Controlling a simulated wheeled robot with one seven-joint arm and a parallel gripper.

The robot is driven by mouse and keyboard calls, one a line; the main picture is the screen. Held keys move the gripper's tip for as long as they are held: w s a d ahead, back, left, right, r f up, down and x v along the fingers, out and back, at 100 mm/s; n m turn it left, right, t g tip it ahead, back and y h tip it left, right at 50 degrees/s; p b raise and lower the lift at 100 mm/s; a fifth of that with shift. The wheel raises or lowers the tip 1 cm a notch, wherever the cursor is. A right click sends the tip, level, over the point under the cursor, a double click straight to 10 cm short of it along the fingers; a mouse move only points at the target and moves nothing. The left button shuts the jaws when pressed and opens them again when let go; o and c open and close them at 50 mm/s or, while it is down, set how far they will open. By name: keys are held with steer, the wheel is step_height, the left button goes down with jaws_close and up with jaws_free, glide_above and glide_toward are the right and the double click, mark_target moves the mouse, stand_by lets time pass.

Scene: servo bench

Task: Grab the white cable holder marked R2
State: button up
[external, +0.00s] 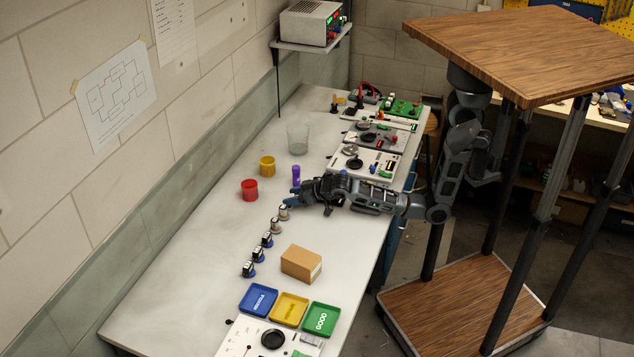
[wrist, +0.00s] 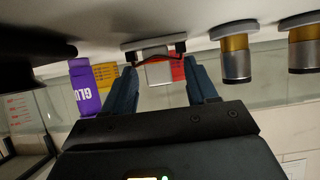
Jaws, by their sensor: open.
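My gripper (external: 292,199) is low over the bench, with its blue fingers pointing left. In the wrist view my gripper (wrist: 161,68) is open. A small white block with dark ends and a thin dark cable, likely the cable holder (wrist: 158,72), shows in the gap between the fingertips. No finger clearly touches it. I cannot read an R2 mark on it. In the external view I cannot make this holder out; my gripper seems to hide it.
A purple glue stick (external: 296,176) stands close to my gripper, with yellow (external: 267,167) and red (external: 250,190) cups beyond. Brass-and-silver cylinders (wrist: 236,52) stand on the other side. A cardboard box (external: 301,264) and coloured trays (external: 258,300) lie nearer the front.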

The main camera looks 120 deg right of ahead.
steer(key=shift+w+d+f, duration=0.2)
steer(key=shift+w+d, duration=0.05)
steer(key=c, duration=1.1)
